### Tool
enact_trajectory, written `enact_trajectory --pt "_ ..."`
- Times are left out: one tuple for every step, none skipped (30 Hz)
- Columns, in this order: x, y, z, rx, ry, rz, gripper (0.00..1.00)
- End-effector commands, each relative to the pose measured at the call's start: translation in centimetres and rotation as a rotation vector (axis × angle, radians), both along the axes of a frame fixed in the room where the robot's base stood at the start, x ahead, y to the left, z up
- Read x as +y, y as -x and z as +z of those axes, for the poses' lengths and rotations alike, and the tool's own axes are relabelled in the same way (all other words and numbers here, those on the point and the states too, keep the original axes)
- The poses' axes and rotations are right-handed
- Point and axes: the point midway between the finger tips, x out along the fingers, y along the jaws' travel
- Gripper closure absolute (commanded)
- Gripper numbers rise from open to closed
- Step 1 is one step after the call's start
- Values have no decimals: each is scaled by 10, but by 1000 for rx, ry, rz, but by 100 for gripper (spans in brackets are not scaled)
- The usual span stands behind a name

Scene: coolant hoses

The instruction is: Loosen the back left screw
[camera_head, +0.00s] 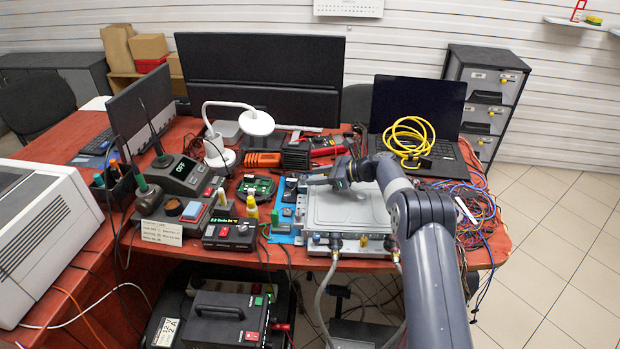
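A grey metal unit (345,210) with a flat lid lies near the table's front edge. Hose fittings with a grey hose (322,290) stick out of its front side. My gripper (312,182) reaches in from the right and sits over the back left corner of the lid, pointing left. I cannot tell whether it touches the unit or whether its fingers are open or shut. The back left screw is not discernible; the gripper covers that corner or the screw is too small to see.
A blue tray (284,239) with small parts is left of the unit. A laptop (418,110) with a coiled yellow cable (408,138) stands behind right. Tangled wires (474,205) lie at right. A white lamp (218,155) and a soldering station (180,172) stand at left.

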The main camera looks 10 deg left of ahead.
Motion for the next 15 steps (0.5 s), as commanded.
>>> enact_trajectory --pt "-12 0 5 -2 0 -2 60" --pt "-18 1 7 -1 0 -3 60" --pt "-26 1 10 -3 -1 -3 60" --pt "-31 2 12 -1 0 -3 60" --pt "-37 2 14 0 -1 -2 60" --pt "-43 3 18 -1 -1 -3 60" --pt "-48 3 20 -1 -1 -3 60" --pt "-52 4 21 -1 0 -2 60" --pt "-57 4 23 0 0 -1 60" --pt "-60 5 25 -1 0 -1 60" --pt "-63 5 26 -1 0 -1 60" --pt "-66 5 27 -2 0 0 60" --pt "-68 6 28 -1 0 0 60" --pt "-69 6 28 -1 0 0 60" --pt "-70 6 29 -1 0 0 60"
